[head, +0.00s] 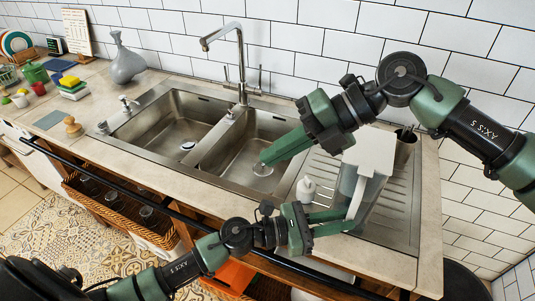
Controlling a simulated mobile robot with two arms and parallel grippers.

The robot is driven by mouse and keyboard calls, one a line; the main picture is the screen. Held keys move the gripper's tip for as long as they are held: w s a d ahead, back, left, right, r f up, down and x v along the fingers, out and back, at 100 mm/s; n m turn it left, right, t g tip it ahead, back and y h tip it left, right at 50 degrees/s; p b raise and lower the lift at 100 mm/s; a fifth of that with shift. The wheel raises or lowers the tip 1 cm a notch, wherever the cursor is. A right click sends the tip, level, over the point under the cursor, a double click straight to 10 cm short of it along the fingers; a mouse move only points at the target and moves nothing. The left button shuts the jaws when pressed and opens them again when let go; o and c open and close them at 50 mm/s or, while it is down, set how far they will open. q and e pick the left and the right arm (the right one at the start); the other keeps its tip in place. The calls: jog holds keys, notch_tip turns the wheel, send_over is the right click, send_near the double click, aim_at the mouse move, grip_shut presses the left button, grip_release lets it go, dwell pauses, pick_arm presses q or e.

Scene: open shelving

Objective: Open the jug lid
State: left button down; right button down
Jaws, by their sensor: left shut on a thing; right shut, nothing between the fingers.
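The jug (373,195) has a clear body, a white lid (371,150) and a white handle (357,197). It stands on the drainboard right of the sink. The lid shows as a flat white plate at the top; I cannot tell whether it is fully closed. My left gripper (350,221) comes in from the lower left and is shut on the jug handle, low down. My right gripper (264,161) is shut and empty, pointing left over the right basin, apart from the jug. Its wrist is just up and left of the lid.
A double sink (178,125) with a tall faucet (238,60) fills the counter's middle. A small white bottle (306,188) stands left of the jug. A dark container (404,145) is behind the jug. A grey vase (124,62) and sponges (71,86) are far left.

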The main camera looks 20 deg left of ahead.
jog(key=w+d+f+n+t+y, duration=0.2)
jog(key=w+d+n, duration=0.15)
jog(key=d, duration=0.65)
jog(key=w+d+f+n+t+y, duration=0.15)
jog(key=d+n, duration=0.25)
jog(key=d, duration=0.5)
jog(key=w+d+f+n+t+y, duration=0.15)
jog(key=w+d+n, duration=0.25)
jog(key=d, duration=0.6)
jog(key=x, duration=1)
jog(key=shift+s+f, duration=0.15)
jog(key=shift+f, duration=0.05)
jog(key=shift+d, duration=0.1)
jog(key=shift+r, duration=0.15)
